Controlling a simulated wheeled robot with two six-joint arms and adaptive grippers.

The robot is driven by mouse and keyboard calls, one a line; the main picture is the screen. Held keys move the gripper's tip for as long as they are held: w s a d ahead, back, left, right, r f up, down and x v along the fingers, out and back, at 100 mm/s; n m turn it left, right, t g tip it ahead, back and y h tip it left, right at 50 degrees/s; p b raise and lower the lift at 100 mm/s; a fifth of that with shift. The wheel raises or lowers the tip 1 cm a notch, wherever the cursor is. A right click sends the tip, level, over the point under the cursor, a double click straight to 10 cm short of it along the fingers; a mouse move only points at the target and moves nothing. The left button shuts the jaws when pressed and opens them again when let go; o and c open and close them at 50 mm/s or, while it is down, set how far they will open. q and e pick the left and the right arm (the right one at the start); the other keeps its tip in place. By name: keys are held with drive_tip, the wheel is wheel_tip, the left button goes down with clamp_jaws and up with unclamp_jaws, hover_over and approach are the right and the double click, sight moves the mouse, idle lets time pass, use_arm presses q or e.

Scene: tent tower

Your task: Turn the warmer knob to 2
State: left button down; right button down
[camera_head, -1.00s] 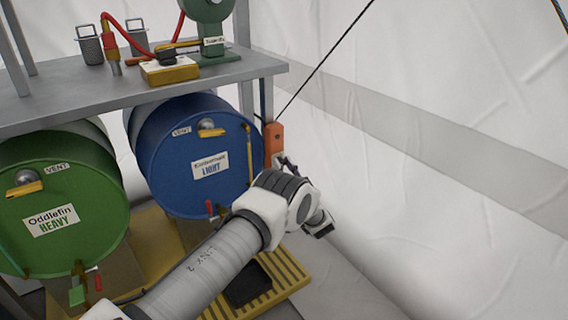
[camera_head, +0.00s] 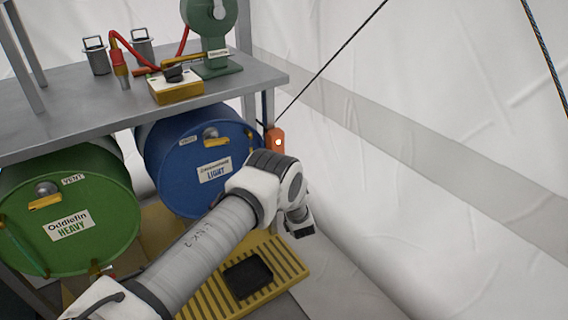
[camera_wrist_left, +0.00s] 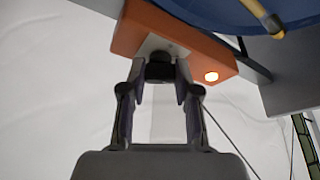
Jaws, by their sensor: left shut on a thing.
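The warmer is an orange box (camera_head: 275,143) beside the blue drum, with a lit lamp on its face. In the left wrist view the orange box (camera_wrist_left: 138,28) fills the top, with the glowing lamp (camera_wrist_left: 211,76) right of a pale plate. The dark knob (camera_wrist_left: 158,70) stands out from that plate. My left gripper (camera_wrist_left: 160,88) is shut on the knob, with a finger on each side. The knob's markings and pointer cannot be read. My right gripper is not in view.
The blue drum (camera_head: 190,170) and the green drum (camera_head: 95,232) lie under a grey shelf (camera_head: 60,108). A yellow slatted grate (camera_head: 290,262) lies on the floor below. A taut black cord (camera_head: 330,57) runs up from near the warmer. White tent wall (camera_head: 430,170) is at the right.

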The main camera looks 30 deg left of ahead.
use_arm(q)
drive_tip(key=shift+w+r+m+g+h+p, duration=0.1)
drive_tip(key=shift+m+g+h+p, duration=0.35)
drive_tip(key=shift+m+p, duration=0.9)
drive_tip(key=shift+s+r+m+g+h+p, duration=0.1)
drive_tip(key=shift+m+g+h+p, duration=0.35)
drive_tip(key=shift+m, duration=1.75)
drive_tip(key=shift+w+r+m+g+h+p, duration=0.1)
drive_tip(key=shift+m+g+h+p, duration=0.35)
drive_tip(key=shift+m+p, duration=0.9)
drive_tip(key=shift+m+b, duration=0.35)
drive_tip(key=shift+m, duration=0.15)
drive_tip(key=c, duration=0.8)
unclamp_jaws()
drive_tip(key=shift+f, duration=0.1)
drive_tip(key=shift+c, duration=0.2)
